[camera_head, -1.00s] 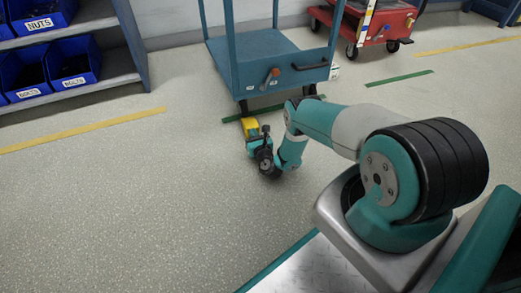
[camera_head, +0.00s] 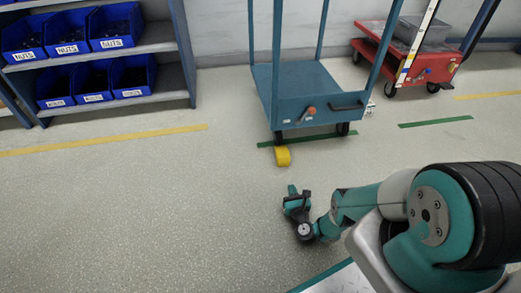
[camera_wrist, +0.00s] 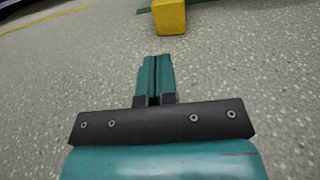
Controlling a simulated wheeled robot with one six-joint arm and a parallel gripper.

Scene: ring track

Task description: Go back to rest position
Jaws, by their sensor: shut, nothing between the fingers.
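My gripper (camera_head: 292,190) is out over the open floor in the head view, low and left of my arm's base. In the wrist view my gripper (camera_wrist: 155,62) has its two teal fingers together with nothing between them. A yellow block (camera_head: 282,156) lies on the floor beyond the fingertips, apart from them, close to the front of the blue cart. The yellow block also shows at the top of the wrist view (camera_wrist: 169,16).
A blue cart (camera_head: 330,115) stands behind the yellow block, on a green floor line. A shelf (camera_head: 160,45) with blue bins (camera_head: 110,27) stands at the upper left. A red trolley (camera_head: 435,68) is at the upper right. The floor at left is clear.

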